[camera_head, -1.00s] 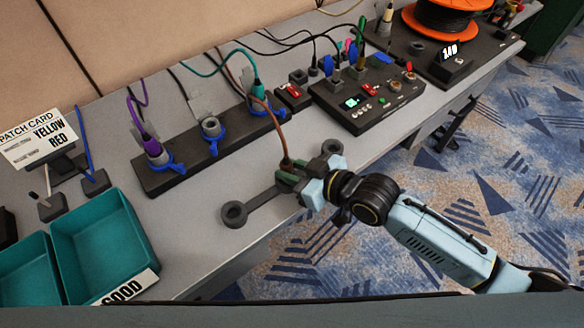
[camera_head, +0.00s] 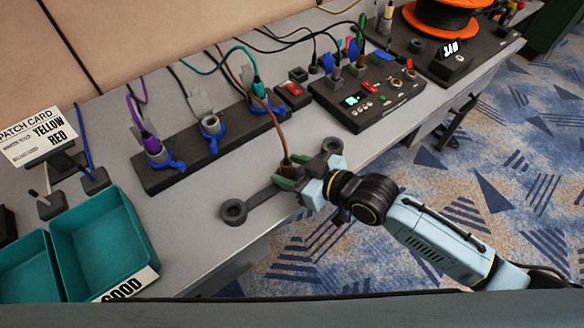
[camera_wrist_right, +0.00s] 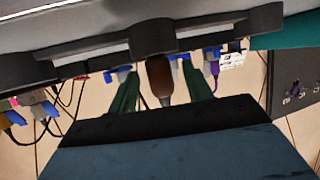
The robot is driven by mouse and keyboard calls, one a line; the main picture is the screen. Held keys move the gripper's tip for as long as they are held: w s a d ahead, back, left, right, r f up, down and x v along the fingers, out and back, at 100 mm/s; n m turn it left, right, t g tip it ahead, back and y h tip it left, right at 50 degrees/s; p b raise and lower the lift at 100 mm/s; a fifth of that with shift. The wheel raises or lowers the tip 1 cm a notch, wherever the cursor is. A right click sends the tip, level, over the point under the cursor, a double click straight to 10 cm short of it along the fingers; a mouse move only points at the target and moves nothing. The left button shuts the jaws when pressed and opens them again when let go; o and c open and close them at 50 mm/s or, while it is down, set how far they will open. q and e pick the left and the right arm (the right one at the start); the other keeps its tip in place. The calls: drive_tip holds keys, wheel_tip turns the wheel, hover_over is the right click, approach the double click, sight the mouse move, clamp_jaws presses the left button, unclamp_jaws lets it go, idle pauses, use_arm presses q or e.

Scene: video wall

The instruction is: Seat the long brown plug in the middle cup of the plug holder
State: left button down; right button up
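The long brown plug (camera_head: 287,168) stands upright at the middle of the dark plug holder (camera_head: 263,196), its brown cord running up and back. In the right wrist view the plug (camera_wrist_right: 158,78) meets the middle cup of the holder (camera_wrist_right: 152,38); how deep it sits is hidden. My right gripper (camera_head: 291,177) is at the middle cup, its green fingers on either side of the plug. In the wrist view there are gaps between the plug and both fingers, so the gripper (camera_wrist_right: 160,92) is open around it. The two end cups look empty. My left gripper is out of view.
A dark socket strip (camera_head: 225,142) with blue-collared sockets and coloured cords lies behind the holder. A control box (camera_head: 375,100) stands further right. Teal trays (camera_head: 105,245) and a patch card (camera_head: 38,140) are at the left. The table's front edge runs close to the holder.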

drive_tip(key=shift+s+d+r, duration=0.1)
drive_tip(key=shift+s+d, duration=0.15)
drive_tip(key=shift+d, duration=0.1)
drive_tip(key=shift+s+d+r+p, duration=0.3)
drive_tip(key=shift+s+d+p, duration=0.1)
drive_tip(key=shift+d, duration=0.15)
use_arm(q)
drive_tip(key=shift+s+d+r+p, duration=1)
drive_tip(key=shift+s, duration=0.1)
use_arm(e)
drive_tip(key=v, duration=1.1)
drive_tip(key=shift+r, duration=0.1)
